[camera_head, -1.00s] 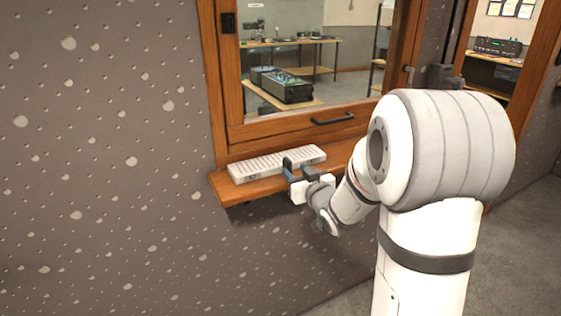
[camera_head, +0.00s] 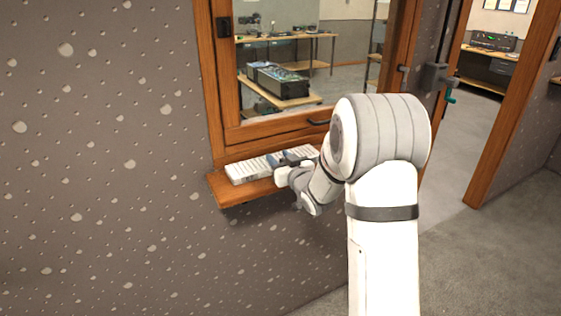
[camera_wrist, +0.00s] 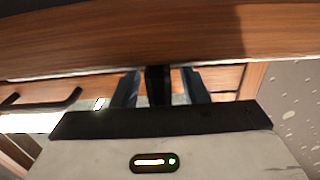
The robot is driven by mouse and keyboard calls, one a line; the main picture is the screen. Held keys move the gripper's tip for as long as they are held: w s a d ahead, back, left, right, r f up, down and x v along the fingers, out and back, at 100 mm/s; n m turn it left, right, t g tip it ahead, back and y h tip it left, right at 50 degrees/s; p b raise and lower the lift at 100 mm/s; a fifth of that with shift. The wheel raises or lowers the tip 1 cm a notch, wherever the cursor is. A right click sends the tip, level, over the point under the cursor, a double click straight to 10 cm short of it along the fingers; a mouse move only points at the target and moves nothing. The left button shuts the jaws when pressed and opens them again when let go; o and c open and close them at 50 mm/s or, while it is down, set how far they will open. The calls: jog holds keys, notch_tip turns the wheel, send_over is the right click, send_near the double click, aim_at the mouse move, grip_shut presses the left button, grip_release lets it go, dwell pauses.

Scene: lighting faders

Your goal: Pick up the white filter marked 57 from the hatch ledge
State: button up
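The white filter (camera_head: 248,171), a long slatted block, lies on the wooden hatch ledge (camera_head: 237,190) below the window in the head view. Its marking is not legible. My gripper (camera_head: 284,160) is at the filter's middle to right part, its grey fingers overlapping the filter and hiding some of it. In the wrist view the two blue-grey fingers of my gripper (camera_wrist: 160,88) stand apart, with a dark upright piece between them and gaps on both sides. I cannot tell whether the fingers touch the filter.
The wooden window frame (camera_head: 212,100) rises behind the ledge, with a dark handle (camera_head: 319,122) low on it. The speckled wall (camera_head: 100,160) is on the left. An open doorway (camera_head: 458,130) and clear carpet (camera_head: 470,260) are on the right.

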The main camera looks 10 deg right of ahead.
jog(key=shift+c, duration=0.2)
grip_shut()
jog(key=shift+r, duration=0.15)
dwell(0.3)
